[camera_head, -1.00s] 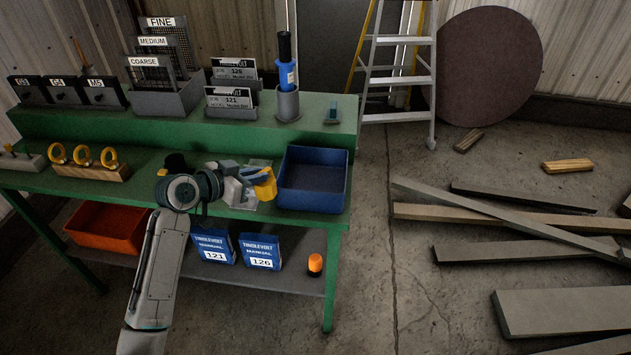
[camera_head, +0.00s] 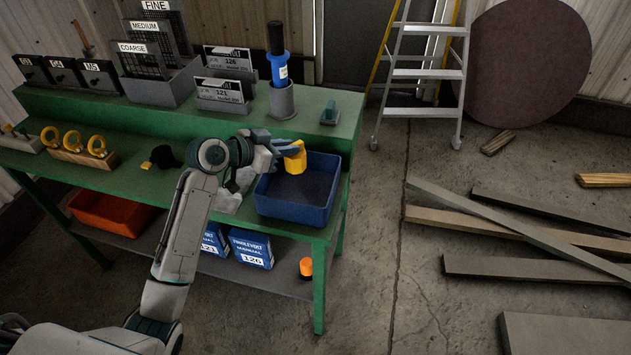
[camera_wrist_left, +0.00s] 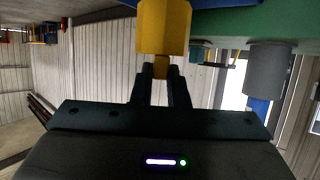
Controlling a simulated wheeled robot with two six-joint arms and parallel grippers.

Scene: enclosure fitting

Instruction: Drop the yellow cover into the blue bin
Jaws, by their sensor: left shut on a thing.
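The yellow cover (camera_head: 295,160) is held in my left gripper (camera_head: 284,150), above the left back part of the blue bin. In the left wrist view the yellow cover (camera_wrist_left: 163,28) sits between the fingertips of the left gripper (camera_wrist_left: 161,72), which are shut on its narrow stem. The blue bin (camera_head: 292,211) is an open box at the right end of the green bench, and the part of its inside that shows is empty. My right gripper is not in view.
The green bench (camera_head: 120,184) carries a row of yellow rings (camera_head: 73,141) at left. A grey cup (camera_head: 282,103) with a blue bottle stands on the raised shelf behind the bin. An orange bin (camera_head: 110,212) and blue manual boxes (camera_head: 250,247) are on the lower shelf.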

